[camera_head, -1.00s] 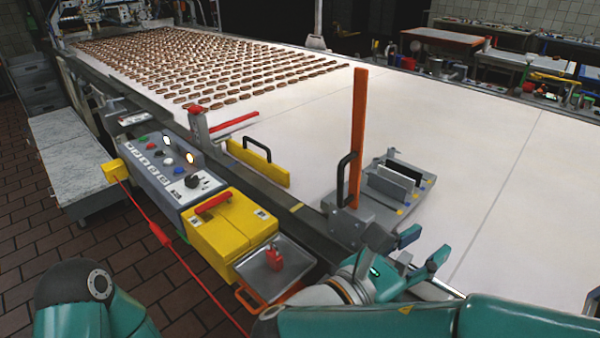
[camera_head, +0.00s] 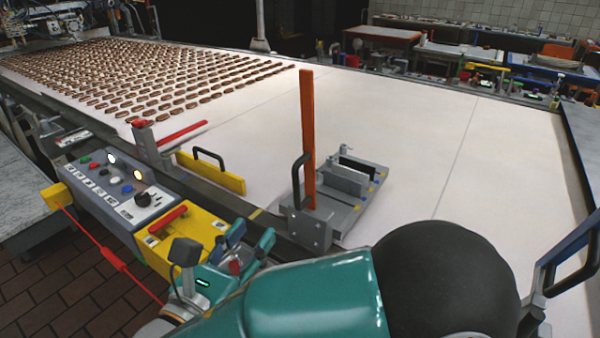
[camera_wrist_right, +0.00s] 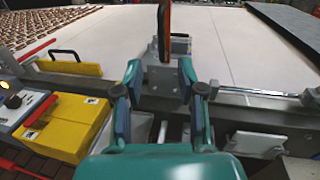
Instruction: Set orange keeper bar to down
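The orange keeper bar (camera_head: 307,130) stands upright in a grey bracket (camera_head: 308,226) at the near edge of the white belt. A black handle (camera_head: 298,180) is on its left side. In the right wrist view the bar (camera_wrist_right: 164,30) rises edge-on straight ahead, above its bracket. My right gripper (camera_head: 252,240) is low and left of the bracket in the head view, apart from the bar. In the wrist view its two fingers (camera_wrist_right: 161,92) are spread with nothing gripped between them. My left gripper is not in view.
A yellow plate with a black handle (camera_head: 212,176) and a red bar (camera_head: 182,133) lie left of the bar. A grey fixture with upright plates (camera_head: 348,180) sits just right. A yellow box (camera_head: 175,240) and button panel (camera_head: 118,190) border the near side.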

